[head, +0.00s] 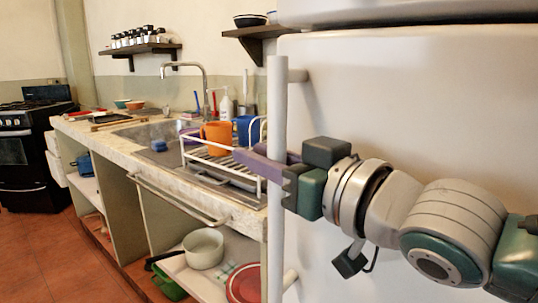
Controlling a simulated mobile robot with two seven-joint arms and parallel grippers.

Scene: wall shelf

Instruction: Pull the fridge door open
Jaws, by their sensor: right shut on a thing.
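The fridge door (400,90) is a broad white surface filling the right side of the head view. Its handle (277,100) is a long pale vertical bar standing off the door near its left edge. My right gripper (262,158) reaches in from the right with its purple fingers at the bar, about mid-height. It is shut on the handle, with the fingertips showing just left of the bar. The far fingertip is partly hidden by the bar. I cannot tell whether the door stands ajar. My left gripper is not in view.
A counter with a sink (160,130) and a dish rack (225,165) holding an orange mug (216,137) runs along the left, close to the handle. A pot (203,247) sits below. A black stove (25,150) stands at far left. The tiled floor (45,250) is clear.

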